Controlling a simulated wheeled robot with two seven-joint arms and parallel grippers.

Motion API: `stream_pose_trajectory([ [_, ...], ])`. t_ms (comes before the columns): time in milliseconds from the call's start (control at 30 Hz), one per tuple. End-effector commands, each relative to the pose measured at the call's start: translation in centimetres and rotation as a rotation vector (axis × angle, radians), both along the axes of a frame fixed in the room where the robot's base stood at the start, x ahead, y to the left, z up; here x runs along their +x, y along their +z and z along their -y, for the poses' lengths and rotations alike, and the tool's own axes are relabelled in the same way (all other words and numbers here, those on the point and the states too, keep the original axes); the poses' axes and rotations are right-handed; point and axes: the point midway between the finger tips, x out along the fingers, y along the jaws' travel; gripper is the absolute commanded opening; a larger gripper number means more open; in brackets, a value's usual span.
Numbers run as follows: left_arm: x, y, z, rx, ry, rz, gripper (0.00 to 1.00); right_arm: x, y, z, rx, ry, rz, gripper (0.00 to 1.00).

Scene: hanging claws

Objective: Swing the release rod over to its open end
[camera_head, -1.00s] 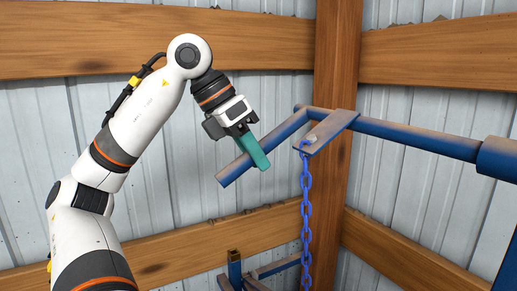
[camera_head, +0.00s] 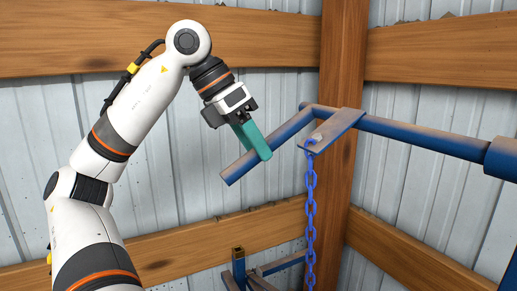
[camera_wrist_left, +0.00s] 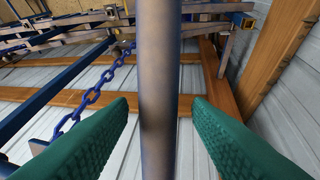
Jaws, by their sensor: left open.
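The release rod (camera_head: 290,127) is a worn blue bar with a bent handle that slants down to the left in the head view. My left gripper (camera_head: 265,154) is at the handle, its green fingers pointing down to the right. In the left wrist view the rod (camera_wrist_left: 158,80) runs upright through the middle, between the two green fingertips (camera_wrist_left: 160,108). Gaps show on both sides of the rod, and the fingers are open around or above it; the exact depth is hard to tell. My right gripper is out of view.
A flat plate (camera_head: 335,129) sits on the rod, with a blue chain (camera_head: 310,215) hanging from it. A wooden post (camera_head: 341,60) stands behind. Wooden rails (camera_head: 200,243) cross the corrugated metal walls. Blue metalwork (camera_head: 240,268) shows at the bottom.

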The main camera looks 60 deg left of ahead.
Motion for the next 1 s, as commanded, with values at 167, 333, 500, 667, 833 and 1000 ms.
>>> stream_pose_trajectory([
  [167, -1.8, 3.3, -1.0, 0.003, 0.008, -0.002, 0.45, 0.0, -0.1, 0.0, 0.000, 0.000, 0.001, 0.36],
  [333, -3.4, 6.3, -1.7, 0.002, 0.006, 0.001, 0.45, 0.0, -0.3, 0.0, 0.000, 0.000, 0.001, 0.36],
  [500, -4.4, 8.2, -2.2, 0.001, 0.004, 0.003, 0.45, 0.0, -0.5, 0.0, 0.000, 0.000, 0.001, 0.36],
  [667, -4.8, 8.8, -2.4, 0.000, 0.001, 0.003, 0.45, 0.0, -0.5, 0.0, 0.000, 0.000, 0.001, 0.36],
  [833, -4.8, 8.9, -2.4, 0.001, 0.000, 0.003, 0.45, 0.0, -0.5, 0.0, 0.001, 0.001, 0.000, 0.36],
  [1000, -4.8, 8.8, -2.4, 0.001, 0.000, 0.003, 0.45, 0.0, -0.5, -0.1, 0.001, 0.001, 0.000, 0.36],
])
